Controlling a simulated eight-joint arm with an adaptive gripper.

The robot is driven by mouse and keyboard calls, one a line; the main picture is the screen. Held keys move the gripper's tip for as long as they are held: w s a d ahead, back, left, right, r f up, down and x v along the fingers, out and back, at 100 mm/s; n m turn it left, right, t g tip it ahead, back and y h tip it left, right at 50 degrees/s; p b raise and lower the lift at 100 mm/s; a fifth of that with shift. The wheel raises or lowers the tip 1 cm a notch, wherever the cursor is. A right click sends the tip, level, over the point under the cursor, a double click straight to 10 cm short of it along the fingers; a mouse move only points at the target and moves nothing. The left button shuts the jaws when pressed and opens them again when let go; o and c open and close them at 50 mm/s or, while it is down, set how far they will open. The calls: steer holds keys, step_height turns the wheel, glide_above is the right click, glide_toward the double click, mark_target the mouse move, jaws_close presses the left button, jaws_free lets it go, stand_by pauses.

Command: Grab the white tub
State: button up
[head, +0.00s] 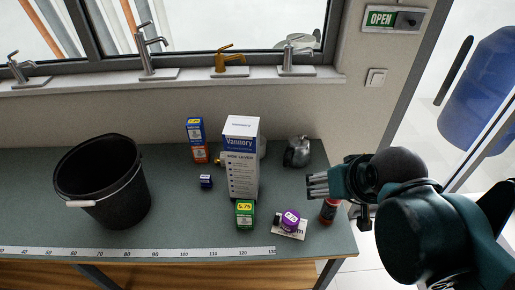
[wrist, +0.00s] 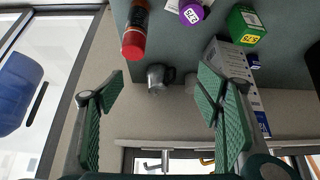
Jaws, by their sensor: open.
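A pale, whitish rounded thing, perhaps the white tub (head: 263,147), shows only as a sliver behind the right side of a tall white and blue box (head: 241,170). In the wrist view a pale piece, perhaps the same tub (wrist: 191,84), shows beside that box, partly hidden by my right finger. I cannot make out its full shape. My gripper (head: 318,185) is open and empty above the right part of the bench, to the right of the box. In the wrist view its green-padded fingers (wrist: 162,85) stand wide apart.
A grey metal pitcher-like thing (head: 298,151) stands right of the pale thing. A red-capped bottle (head: 328,210), a purple-topped container (head: 290,220) and a green box (head: 245,213) stand near the front. A black bucket (head: 125,200) is at left; bench (head: 175,225) beside it is clear.

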steer(key=w+a+r+n+g+p, duration=0.1)
steer(key=w+a+n, duration=0.15)
steer(key=w, duration=0.55)
steer(key=w+a+r+n+g+y+p, duration=0.1)
steer(key=w+a+n, duration=0.15)
steer(key=w, duration=0.65)
steer(key=w+a+n+g+p, duration=0.1)
steer(key=w+a+n+g, duration=0.15)
steer(key=w, duration=0.55)
steer(key=w+a+f+n+g+p, duration=0.1)
steer(key=w+a+f+n, duration=0.3)
steer(key=w+f, duration=0.4)
steer(key=w+a+f+n+g+p, duration=0.1)
steer(key=w+a+f+n, duration=0.3)
steer(key=w+f, duration=0.5)
steer(key=shift+w+a+p, duration=0.7)
steer(key=shift+w+a, duration=0.05)
steer(key=shift+w, duration=0.05)
steer(key=shift+a+f, duration=0.15)
steer(key=shift+f, duration=1.15)
steer(key=shift+a+f, duration=0.15)
steer(key=shift+f, duration=1.15)
steer(key=shift+a+f, duration=0.1)
steer(key=shift+f, duration=1.2)
